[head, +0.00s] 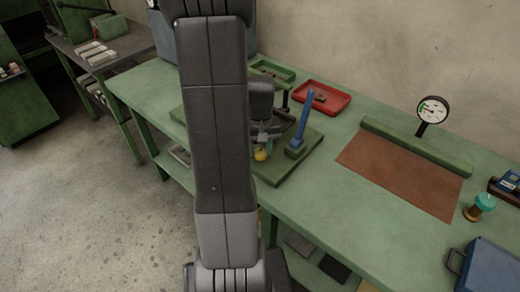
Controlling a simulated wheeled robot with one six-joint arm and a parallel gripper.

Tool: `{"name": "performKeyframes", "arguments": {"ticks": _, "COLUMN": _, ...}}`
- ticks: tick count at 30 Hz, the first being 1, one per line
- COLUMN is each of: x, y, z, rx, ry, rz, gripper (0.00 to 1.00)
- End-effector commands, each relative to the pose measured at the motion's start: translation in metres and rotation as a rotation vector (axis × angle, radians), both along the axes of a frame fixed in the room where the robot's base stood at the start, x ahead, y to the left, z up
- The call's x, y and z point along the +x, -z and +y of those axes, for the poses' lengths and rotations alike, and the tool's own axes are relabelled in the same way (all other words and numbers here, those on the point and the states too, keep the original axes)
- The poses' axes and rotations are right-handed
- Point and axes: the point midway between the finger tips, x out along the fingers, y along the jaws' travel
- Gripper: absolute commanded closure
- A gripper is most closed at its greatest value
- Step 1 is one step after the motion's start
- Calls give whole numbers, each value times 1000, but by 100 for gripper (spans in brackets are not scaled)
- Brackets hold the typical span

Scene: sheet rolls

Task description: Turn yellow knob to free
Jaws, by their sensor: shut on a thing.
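The yellow knob (261,155) shows low on a device with a green base plate (284,178) on the green bench. My gripper (262,143) is over the knob with its fingers pointing down, shut on it. The fingers and wrist cover the knob's upper part, and any marking for free cannot be made out. A blue lever (303,122) stands upright and slightly tilted just right of the gripper on the same base. My arm hides the device's left part.
A red tray (322,98) and a green tray (272,70) lie behind. To the right are a brown sheet (400,170) by a green roller (415,146), a dial gauge (432,110), a teal-capped jar (481,206) and a blue box (490,270). Clear bench lies between base and sheet.

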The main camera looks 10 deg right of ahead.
Motion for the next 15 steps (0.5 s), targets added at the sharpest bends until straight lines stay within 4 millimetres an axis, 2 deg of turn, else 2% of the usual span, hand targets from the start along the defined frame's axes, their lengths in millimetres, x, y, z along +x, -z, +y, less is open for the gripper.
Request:
{"name": "performKeyframes", "arguments": {"ticks": 6, "x": 0, "y": 0, "z": 0, "rx": 0, "ry": -176, "rz": -1, "gripper": 85}}
{"name": "performKeyframes", "arguments": {"ticks": 15, "x": 1, "y": 0, "z": 0, "rx": -1, "ry": -340, "rz": -1, "gripper": 85}}
